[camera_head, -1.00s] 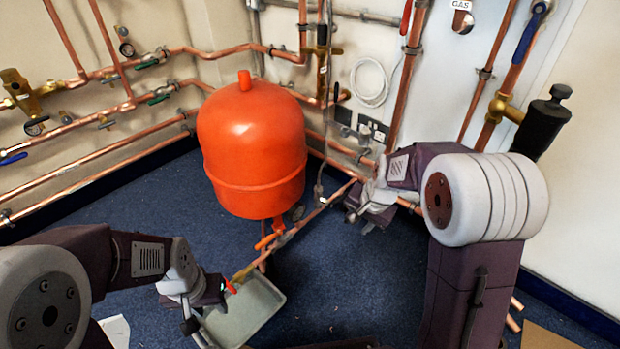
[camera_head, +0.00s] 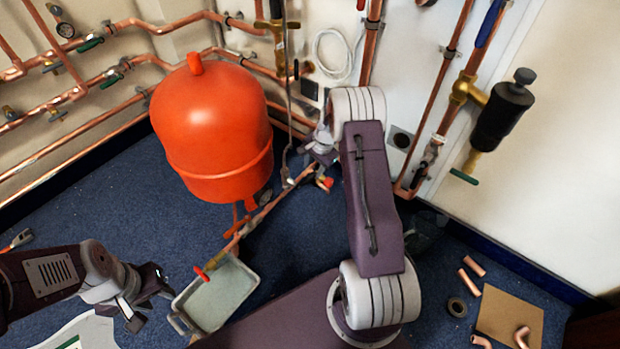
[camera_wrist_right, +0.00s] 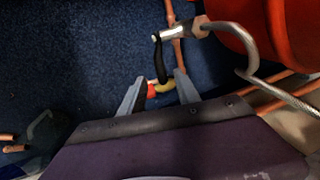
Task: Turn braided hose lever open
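In the right wrist view, the grey braided hose (camera_wrist_right: 290,97) curves past the orange vessel (camera_wrist_right: 245,25) and ends at a silver valve (camera_wrist_right: 182,32). Its black lever (camera_wrist_right: 161,62) points down the picture, toward the gap between my fingers. My right gripper (camera_wrist_right: 160,86) is open and empty, with the lever just beyond its fingertips; contact is not visible. In the head view the hose (camera_head: 288,135) hangs beside the vessel (camera_head: 212,130), and my right gripper (camera_head: 314,160) partly hides that area. My left gripper (camera_head: 152,302) appears open and empty, low on the left.
A grey tray (camera_head: 178,322) stands on the blue floor, beneath a red-handled valve (camera_head: 203,274). Copper pipes (camera_head: 120,85) line the walls. A red and yellow fitting (camera_wrist_right: 157,88) shows between my right fingertips. Pipe offcuts (camera_head: 468,280) and a cardboard sheet (camera_head: 508,315) lie right.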

